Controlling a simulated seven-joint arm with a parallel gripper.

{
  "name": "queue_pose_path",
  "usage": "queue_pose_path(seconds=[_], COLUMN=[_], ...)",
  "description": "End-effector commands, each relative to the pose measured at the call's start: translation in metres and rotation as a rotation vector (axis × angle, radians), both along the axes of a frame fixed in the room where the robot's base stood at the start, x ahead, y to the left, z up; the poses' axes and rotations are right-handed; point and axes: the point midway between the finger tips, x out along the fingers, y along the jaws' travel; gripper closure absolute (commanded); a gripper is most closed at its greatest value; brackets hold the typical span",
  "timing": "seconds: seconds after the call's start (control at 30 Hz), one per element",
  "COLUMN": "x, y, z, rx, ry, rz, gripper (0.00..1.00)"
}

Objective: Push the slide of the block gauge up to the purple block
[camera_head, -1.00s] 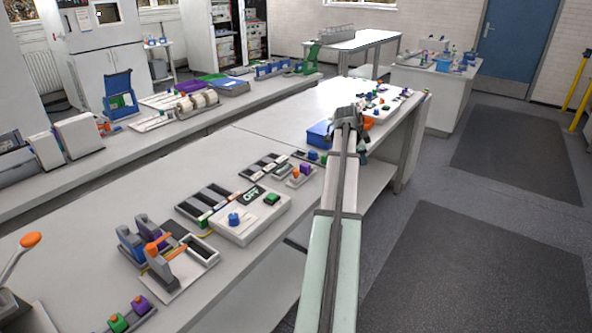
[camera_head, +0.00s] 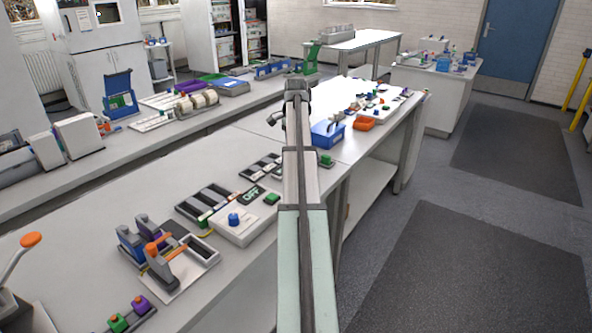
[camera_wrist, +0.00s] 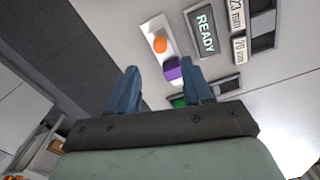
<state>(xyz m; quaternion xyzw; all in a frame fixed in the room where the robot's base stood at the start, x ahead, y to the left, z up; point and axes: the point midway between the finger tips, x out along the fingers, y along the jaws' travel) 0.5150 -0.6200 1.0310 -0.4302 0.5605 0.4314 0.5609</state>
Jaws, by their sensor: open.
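In the wrist view, a narrow white strip, apparently the block gauge (camera_wrist: 149,25), lies on the bench with a round orange knob (camera_wrist: 160,43) on it. The purple block (camera_wrist: 172,70) stands at its near end, partly hidden by my right finger. I cannot make out clearly which part is the slide. A green piece (camera_wrist: 178,101) shows low between the fingers. My gripper (camera_wrist: 164,80) is open and empty, above and short of the strip. In the head view my arm hides the gauge.
A READY display (camera_wrist: 205,30) and dark slots with mm labels (camera_wrist: 239,48) lie right of the strip. In the head view, a blue bin (camera_head: 327,135) and an orange tray (camera_head: 364,123) stand beyond my arm. Bare bench (camera_head: 120,200) lies to the left.

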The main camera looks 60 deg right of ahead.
Motion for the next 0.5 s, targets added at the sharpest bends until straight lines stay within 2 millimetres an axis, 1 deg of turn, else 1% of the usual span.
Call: queue_pose_path(seconds=[0.03, 0.1, 0.3, 0.5], x=[-0.001, -0.001, -0.001, 0.000], y=[0.001, 0.001, 0.001, 0.000], z=[-0.010, -0.023, -0.056, -0.078], rx=[0.001, 0.000, 0.000, -0.001], ry=[0.001, 0.001, 0.001, 0.000], rz=[-0.001, -0.001, -0.001, -0.002], gripper=[0.50, 0.50, 0.50, 0.50])
